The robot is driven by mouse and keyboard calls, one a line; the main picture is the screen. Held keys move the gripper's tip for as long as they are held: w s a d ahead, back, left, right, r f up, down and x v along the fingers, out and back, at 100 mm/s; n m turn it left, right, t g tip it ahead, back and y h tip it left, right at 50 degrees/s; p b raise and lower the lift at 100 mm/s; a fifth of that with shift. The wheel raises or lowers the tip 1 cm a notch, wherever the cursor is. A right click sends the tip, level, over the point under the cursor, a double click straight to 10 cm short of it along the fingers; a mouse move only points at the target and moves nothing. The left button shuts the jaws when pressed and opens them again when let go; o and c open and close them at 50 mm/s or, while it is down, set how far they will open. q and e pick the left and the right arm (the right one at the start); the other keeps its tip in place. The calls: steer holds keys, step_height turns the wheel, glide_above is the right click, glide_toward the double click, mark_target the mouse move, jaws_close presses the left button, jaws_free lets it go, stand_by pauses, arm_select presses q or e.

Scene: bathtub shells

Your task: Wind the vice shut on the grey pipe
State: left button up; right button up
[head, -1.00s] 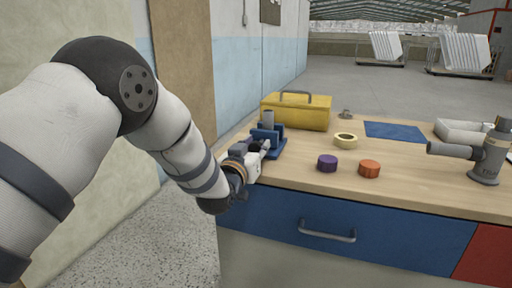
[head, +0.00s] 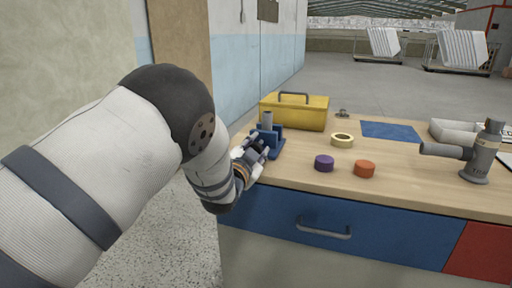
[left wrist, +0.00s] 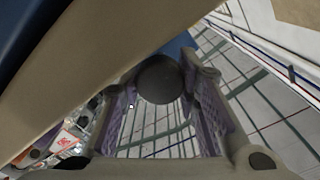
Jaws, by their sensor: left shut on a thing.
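The blue vice (head: 275,147) stands at the left end of the wooden bench top. The grey pipe (head: 267,119) stands upright at the vice jaws; I cannot tell how much gap is left around it. My left gripper (head: 257,149) is at the near side of the vice, partly covering it. In the left wrist view a dark round end (left wrist: 160,78), seemingly of the vice's handle, sits between the fingers of my left gripper (left wrist: 165,112). The gripper is shut on it. The rest of the handle is hidden. My right gripper is out of view.
A yellow toolbox (head: 295,111) is behind the vice. A tape roll (head: 342,140), a purple cap (head: 324,163) and an orange cap (head: 364,169) lie to the right. A grey torch-like tool (head: 482,155) stands at the right. The front edge of the bench is clear.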

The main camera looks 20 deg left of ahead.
arm_select(q)
steer(key=shift+f+m, duration=0.1)
steer(key=shift+m, duration=0.8)
steer(key=o, duration=0.9)
steer(key=shift+f, duration=0.1)
steer(key=s, duration=0.8)
steer(key=shift+r, duration=0.2)
steer(key=shift+a+f, duration=0.1)
